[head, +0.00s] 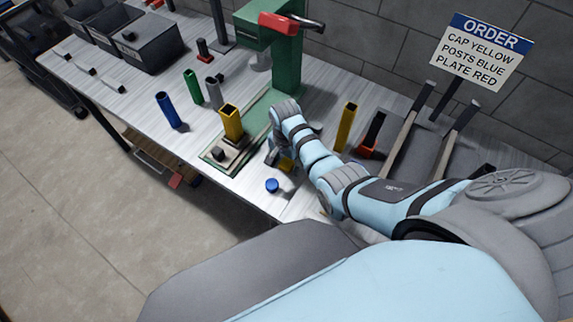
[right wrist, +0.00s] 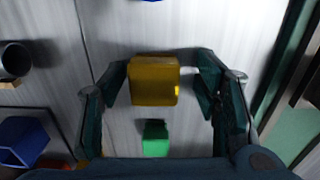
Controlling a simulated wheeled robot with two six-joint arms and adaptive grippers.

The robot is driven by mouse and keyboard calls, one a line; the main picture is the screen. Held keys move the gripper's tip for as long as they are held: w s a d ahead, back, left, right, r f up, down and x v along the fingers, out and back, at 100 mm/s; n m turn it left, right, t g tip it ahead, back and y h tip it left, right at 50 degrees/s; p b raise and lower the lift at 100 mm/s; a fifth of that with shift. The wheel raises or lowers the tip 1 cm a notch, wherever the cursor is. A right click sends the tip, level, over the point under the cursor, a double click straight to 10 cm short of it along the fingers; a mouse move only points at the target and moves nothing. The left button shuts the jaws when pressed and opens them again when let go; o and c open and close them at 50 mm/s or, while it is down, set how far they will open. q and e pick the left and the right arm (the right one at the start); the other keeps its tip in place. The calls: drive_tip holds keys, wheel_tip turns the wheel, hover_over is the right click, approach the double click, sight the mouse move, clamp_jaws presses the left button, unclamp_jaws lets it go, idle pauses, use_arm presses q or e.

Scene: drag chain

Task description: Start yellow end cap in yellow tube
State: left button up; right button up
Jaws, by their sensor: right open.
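My right gripper (head: 279,154) is low over the bench, just right of the green press. In the right wrist view the open fingers (right wrist: 160,64) stand on both sides of the yellow end cap (right wrist: 154,82), with a small gap at the right. In the head view the cap (head: 286,164) is mostly hidden by the gripper. One yellow tube (head: 232,123) stands upright on the press base, left of my right gripper. Another yellow tube (head: 347,126) stands to its right. My left gripper is not in view.
A blue cap (head: 272,185) lies near the front edge, and a green cap (right wrist: 155,138) lies close to the yellow one. Blue (head: 168,109), green (head: 193,86) and grey (head: 213,93) tubes stand at the left. The press (head: 285,62) rises behind. An order sign (head: 482,50) stands at right.

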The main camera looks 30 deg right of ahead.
drive_tip(key=shift+s+r, duration=0.3)
drive_tip(key=shift+c, duration=0.9)
drive_tip(key=shift+s, duration=0.1)
drive_tip(key=c, duration=0.8)
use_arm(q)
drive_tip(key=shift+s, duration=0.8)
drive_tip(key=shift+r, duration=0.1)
use_arm(e)
drive_tip(key=shift+r, duration=0.1)
